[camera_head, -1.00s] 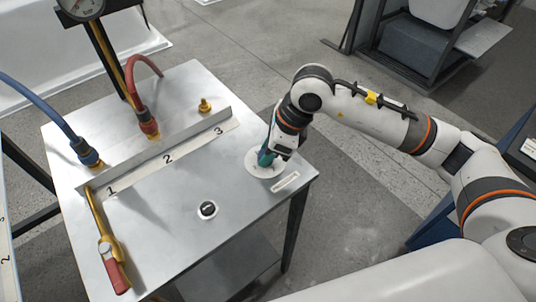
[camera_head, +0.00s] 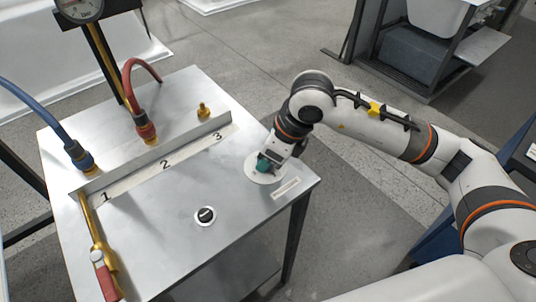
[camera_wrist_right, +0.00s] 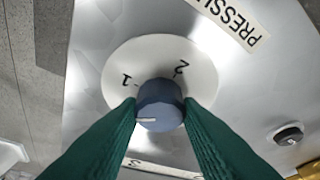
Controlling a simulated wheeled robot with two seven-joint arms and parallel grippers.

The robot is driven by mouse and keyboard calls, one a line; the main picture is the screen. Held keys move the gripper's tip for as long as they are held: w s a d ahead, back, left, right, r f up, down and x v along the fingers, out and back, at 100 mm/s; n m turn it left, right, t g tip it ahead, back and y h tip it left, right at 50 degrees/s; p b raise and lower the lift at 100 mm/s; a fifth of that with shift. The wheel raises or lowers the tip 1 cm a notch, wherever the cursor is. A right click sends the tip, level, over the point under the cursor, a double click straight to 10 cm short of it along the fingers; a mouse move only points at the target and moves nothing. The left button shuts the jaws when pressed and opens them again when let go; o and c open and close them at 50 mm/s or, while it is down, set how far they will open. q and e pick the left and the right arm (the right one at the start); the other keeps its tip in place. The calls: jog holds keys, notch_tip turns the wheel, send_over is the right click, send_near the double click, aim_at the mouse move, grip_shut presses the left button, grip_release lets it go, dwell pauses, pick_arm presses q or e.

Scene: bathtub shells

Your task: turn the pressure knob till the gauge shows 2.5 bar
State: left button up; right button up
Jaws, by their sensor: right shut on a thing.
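The pressure knob (camera_wrist_right: 160,98) is a blue-grey cylinder on a round white dial (camera_wrist_right: 125,62) with the marks 1 and 2. A short white line shows on its top, towards the lower edge of the wrist view. The right gripper (camera_wrist_right: 160,112) has its green fingers on both sides of the knob and is shut on it. In the head view the right gripper (camera_head: 267,164) hides the knob over the white dial (camera_head: 256,176). The gauge (camera_head: 82,10) is cut off at the top left, and its reading is too small to tell. The left gripper is out of view.
The metal table (camera_head: 150,215) carries a red hose (camera_head: 146,128), a blue hose (camera_head: 80,155), a brass fitting (camera_head: 203,112), and a red-handled brass tool (camera_head: 103,270) at its left edge. The middle of the tabletop is clear.

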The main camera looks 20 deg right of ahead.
jog(key=o, duration=1)
jog(key=v, duration=1.2)
jog(key=shift+w+a+r, duration=0.1)
